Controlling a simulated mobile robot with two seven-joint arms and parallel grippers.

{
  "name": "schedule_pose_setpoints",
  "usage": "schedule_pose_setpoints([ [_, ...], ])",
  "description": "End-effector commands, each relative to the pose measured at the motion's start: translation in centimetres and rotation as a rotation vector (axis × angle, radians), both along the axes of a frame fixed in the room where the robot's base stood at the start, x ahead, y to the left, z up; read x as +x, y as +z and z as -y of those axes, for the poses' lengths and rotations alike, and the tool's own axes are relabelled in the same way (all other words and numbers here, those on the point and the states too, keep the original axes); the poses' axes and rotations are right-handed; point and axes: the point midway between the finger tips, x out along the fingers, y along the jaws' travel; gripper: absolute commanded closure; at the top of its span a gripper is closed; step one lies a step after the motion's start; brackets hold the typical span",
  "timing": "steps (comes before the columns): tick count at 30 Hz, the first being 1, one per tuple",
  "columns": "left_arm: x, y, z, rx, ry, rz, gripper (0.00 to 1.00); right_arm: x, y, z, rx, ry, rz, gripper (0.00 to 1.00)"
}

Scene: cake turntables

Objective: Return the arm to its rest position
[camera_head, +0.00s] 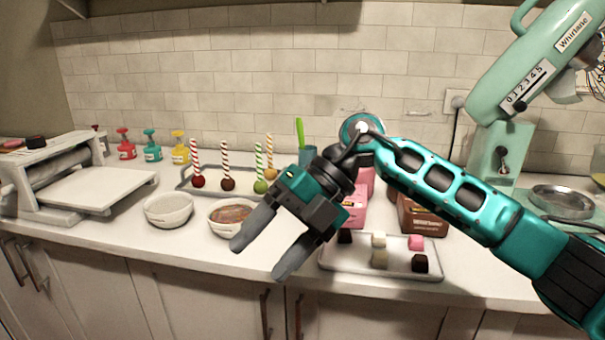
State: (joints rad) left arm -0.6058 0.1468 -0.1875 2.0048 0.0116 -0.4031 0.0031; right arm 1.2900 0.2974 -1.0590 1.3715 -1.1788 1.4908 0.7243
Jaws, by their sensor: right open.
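My right gripper (263,250) is open and empty. It hangs in front of the counter's front edge, pointing down and to the left in the picture. Its teal and black arm (450,190) comes in from the right and crosses in front of the counter. The gripper's fingers show apart, with the bowl of sprinkles (228,214) close behind the left finger in the picture. My left gripper does not show.
A tray with small cubes (340,262) lies right of the gripper. Cake pops on sticks (228,184) stand on a tray behind. A white bowl (168,209) and a sheeter machine (90,190) are at left. A green mixer (505,110) stands at right.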

Motion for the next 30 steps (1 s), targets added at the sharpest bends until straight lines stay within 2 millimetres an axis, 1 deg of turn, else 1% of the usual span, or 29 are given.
schedule_pose_setpoints([
  [1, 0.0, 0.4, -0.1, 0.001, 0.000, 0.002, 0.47, -1.2, -0.3, -1.5, 0.119, 0.001, -0.065, 0.31],
  [3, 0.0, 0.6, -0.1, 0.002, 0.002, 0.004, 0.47, -2.2, 0.0, -3.1, 0.285, -0.022, -0.141, 0.31],
  [6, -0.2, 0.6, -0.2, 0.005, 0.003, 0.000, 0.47, -3.0, 0.9, -4.5, 0.510, -0.089, -0.250, 0.31],
  [8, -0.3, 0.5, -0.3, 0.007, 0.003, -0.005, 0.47, -3.1, 1.4, -4.9, 0.635, -0.150, -0.315, 0.31],
  [11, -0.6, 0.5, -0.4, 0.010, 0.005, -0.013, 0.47, -2.5, 2.0, -4.7, 0.826, -0.281, -0.426, 0.31],
  [13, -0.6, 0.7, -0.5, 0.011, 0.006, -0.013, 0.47, -1.6, 2.1, -3.9, 0.944, -0.394, -0.501, 0.31],
  [17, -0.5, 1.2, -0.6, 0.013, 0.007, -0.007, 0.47, 0.4, 0.8, -1.5, 1.120, -0.648, -0.638, 0.31],
  [20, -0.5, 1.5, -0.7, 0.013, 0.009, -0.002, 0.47, 1.9, -1.5, 1.2, 1.211, -0.872, -0.737, 0.31],
  [23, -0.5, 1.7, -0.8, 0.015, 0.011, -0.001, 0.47, 2.8, -5.1, 4.4, 1.260, -1.120, -0.831, 0.31],
  [24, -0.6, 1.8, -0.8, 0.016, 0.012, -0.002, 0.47, 3.0, -6.7, 5.7, 1.268, -1.221, -0.869, 0.31],
  [26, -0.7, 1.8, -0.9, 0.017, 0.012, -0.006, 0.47, 2.8, -9.5, 7.8, 1.264, -1.377, -0.921, 0.31],
  [27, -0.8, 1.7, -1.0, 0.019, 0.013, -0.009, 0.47, 2.4, -11.5, 9.2, 1.251, -1.484, -0.955, 0.31],
  [29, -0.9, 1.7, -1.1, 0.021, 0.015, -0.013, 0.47, 1.4, -14.7, 11.4, 1.217, -1.643, -1.006, 0.31],
  [30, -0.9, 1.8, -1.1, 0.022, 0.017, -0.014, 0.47, 0.5, -16.8, 12.8, 1.186, -1.747, -1.037, 0.31],
])
